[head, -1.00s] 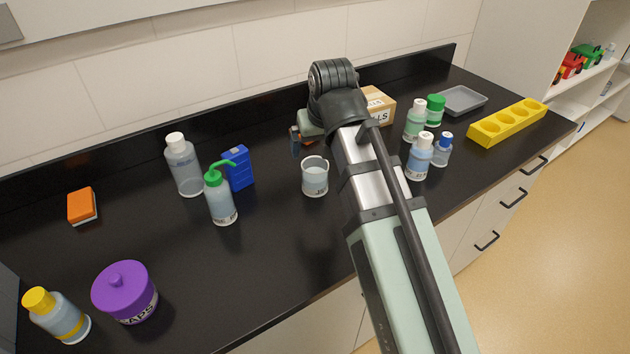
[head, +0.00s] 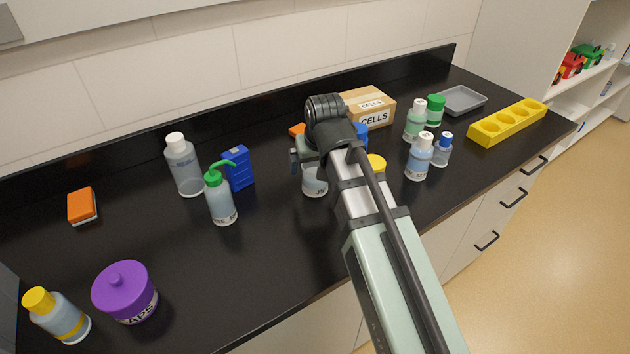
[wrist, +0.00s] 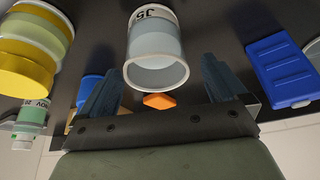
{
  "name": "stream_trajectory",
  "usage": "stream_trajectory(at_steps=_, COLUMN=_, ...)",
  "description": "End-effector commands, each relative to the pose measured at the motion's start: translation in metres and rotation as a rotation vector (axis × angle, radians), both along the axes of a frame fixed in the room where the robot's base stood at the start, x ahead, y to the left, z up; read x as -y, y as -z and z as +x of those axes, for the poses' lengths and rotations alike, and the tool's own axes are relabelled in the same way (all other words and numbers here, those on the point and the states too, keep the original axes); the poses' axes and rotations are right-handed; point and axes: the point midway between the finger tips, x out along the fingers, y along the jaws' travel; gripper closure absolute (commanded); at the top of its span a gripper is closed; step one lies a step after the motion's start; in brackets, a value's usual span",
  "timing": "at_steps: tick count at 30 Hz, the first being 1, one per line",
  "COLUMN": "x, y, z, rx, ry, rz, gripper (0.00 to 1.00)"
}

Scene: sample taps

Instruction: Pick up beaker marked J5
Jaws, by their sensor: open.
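The beaker (wrist: 155,48) is clear glass with a pale content and a label reading J5, upside down in the wrist view. In the head view the beaker (head: 314,184) stands on the black bench, its upper part hidden by my gripper (head: 301,163). In the wrist view my gripper (wrist: 160,72) is open and empty, with one finger to each side of the beaker's rim. The beaker appears between or just beyond the fingertips; I cannot tell the exact depth. No finger visibly touches it.
A blue box (head: 238,168) and a green-topped wash bottle (head: 220,200) stand left of the beaker. A yellow-lidded jar (head: 376,164) is close on the right, partly hidden by my arm. The CELLS carton (head: 371,108) is behind.

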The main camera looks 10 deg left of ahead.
Motion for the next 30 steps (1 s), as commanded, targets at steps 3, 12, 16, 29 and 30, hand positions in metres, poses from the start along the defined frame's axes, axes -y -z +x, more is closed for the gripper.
stream_trajectory(at_steps=3, x=0.000, y=0.008, z=0.002, rx=-0.002, ry=0.000, rz=-0.001, gripper=0.02)
stream_trajectory(at_steps=12, x=-0.003, y=0.038, z=0.012, rx=-0.002, ry=0.000, rz=-0.001, gripper=0.02)
stream_trajectory(at_steps=16, x=-0.004, y=0.047, z=0.015, rx=-0.001, ry=0.000, rz=0.000, gripper=0.02)
stream_trajectory(at_steps=29, x=-0.004, y=0.048, z=0.015, rx=0.000, ry=0.000, rz=0.000, gripper=0.19)
stream_trajectory(at_steps=30, x=-0.004, y=0.048, z=0.015, rx=0.000, ry=0.000, rz=0.000, gripper=0.23)
